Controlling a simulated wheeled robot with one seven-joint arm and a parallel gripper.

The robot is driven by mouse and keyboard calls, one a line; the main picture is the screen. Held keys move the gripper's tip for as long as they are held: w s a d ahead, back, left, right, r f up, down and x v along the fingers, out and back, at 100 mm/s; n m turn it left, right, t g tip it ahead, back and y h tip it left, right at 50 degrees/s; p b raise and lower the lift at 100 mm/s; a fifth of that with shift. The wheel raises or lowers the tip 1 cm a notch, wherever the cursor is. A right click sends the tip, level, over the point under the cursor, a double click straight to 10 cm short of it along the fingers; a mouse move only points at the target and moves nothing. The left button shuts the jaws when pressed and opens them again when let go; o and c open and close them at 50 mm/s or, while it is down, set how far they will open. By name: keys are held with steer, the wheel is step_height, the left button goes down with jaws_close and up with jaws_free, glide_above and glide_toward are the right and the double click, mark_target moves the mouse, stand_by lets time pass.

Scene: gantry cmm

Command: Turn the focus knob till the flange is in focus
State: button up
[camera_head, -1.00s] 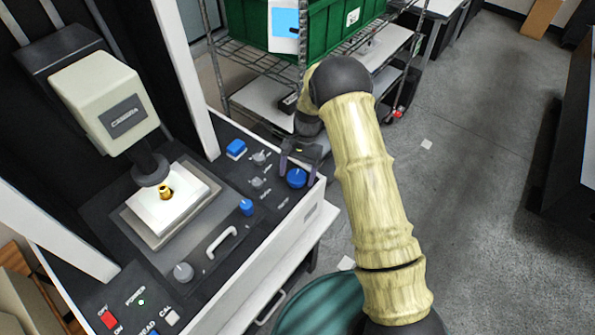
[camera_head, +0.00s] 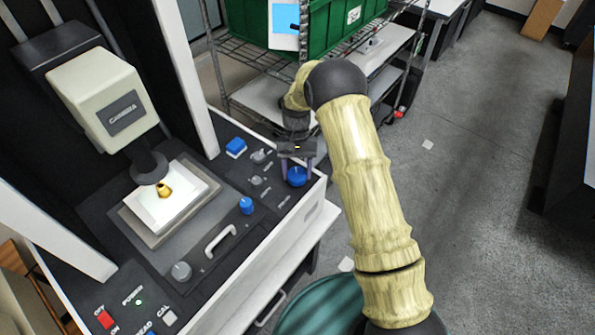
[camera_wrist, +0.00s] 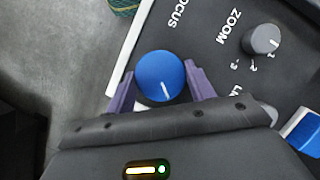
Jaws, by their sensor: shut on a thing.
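The blue focus knob (camera_wrist: 160,76) has a white pointer line and sits beside the printed word FOCUS in the wrist view. In the head view the knob (camera_head: 297,177) is at the right corner of the machine's panel. My gripper (camera_wrist: 159,84) has its two purple fingers on opposite sides of the knob and is shut on it. My gripper (camera_head: 296,163) also shows above the knob in the head view. The small gold flange (camera_head: 164,190) sits on a white plate under the dark lens. No picture of its focus is visible.
A grey zoom knob (camera_wrist: 262,40) and a blue button (camera_wrist: 304,131) are close by on the panel. Another blue knob (camera_head: 246,206) and a handle (camera_head: 220,240) lie farther left. A wire rack with a green crate (camera_head: 338,25) stands behind.

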steer(key=o, duration=1)
steer(key=shift+c, duration=0.2)
steer(key=shift+w, duration=0.1)
steer(key=shift+w+r, duration=0.25)
steer(key=shift+r, duration=0.25)
steer(key=b+v, duration=0.3)
steer(key=v, duration=1.3)
steer(key=shift+r, duration=0.2)
steer(key=shift+s, duration=0.1)
